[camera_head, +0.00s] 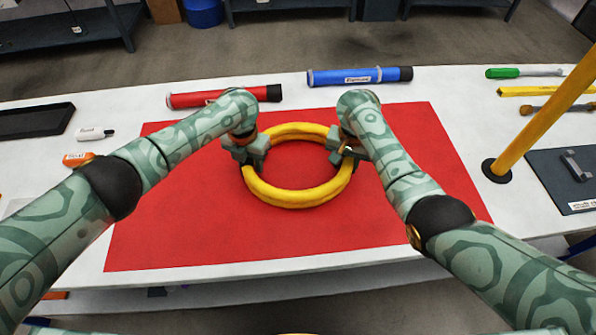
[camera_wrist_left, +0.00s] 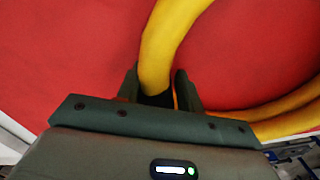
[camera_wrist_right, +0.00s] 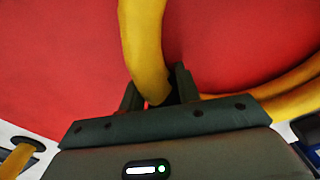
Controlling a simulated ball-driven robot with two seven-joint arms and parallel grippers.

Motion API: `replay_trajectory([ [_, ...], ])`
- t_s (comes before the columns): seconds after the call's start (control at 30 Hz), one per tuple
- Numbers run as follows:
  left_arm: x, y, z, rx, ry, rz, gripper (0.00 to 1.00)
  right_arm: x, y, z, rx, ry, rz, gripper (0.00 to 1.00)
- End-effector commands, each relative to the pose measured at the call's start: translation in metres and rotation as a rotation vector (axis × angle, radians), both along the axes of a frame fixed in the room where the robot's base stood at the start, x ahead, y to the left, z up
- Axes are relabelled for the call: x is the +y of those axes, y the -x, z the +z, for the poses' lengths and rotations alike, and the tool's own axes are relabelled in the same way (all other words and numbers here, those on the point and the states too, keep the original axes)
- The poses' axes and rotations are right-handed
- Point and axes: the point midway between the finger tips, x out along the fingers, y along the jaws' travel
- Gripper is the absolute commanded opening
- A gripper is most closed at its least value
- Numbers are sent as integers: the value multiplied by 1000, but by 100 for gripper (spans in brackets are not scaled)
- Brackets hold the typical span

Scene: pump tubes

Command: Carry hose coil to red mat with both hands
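The hose coil (camera_head: 297,197) is a yellow ring over the middle of the red mat (camera_head: 210,235); I cannot tell whether it rests on the mat or hangs just above it. My left gripper (camera_head: 250,155) is at the coil's left side, and the left wrist view shows its fingers (camera_wrist_left: 157,92) close on both sides of the hose (camera_wrist_left: 165,45), shut on it. My right gripper (camera_head: 345,155) is at the coil's right side. The right wrist view shows its fingers (camera_wrist_right: 157,95) shut on the hose (camera_wrist_right: 143,40). Dark patches show on the hose between the fingers.
A red tube (camera_head: 190,99) and a blue tube (camera_head: 360,76) lie behind the mat on the white table (camera_head: 440,90). A yellow post (camera_head: 540,120) stands at the right. A black tray (camera_head: 35,122) and a marker (camera_head: 95,134) lie at the left. The mat's front is clear.

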Motion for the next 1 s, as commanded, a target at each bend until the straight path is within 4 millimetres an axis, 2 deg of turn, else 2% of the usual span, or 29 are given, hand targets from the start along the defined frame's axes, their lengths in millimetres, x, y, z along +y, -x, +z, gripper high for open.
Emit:
replay_trajectory([
  [0.03, 5, 1, -1, 4, -9, 2, 50, -5, -1, 2, -3, 7, -4, 45],
  [0.07, 4, 1, -1, 5, -8, 3, 55, -4, -1, 2, -2, 6, -4, 50],
  [0.33, 1, 1, 2, 1, 1, 5, 55, -1, 0, 2, -1, 1, -1, 50],
  [0.43, 0, 0, 9, 1, 3, 5, 55, -1, 0, 2, 0, 0, -1, 50],
  [0.57, 0, 0, 33, -3, 3, 3, 55, 0, 0, 2, 0, -1, 0, 50],
  [0.8, 1, 2, 89, -2, 0, 3, 55, 0, 0, 2, 1, -1, 0, 50],
  [1.0, 1, 3, 116, 0, -3, 4, 55, 0, 0, 2, 0, -2, 0, 50],
])
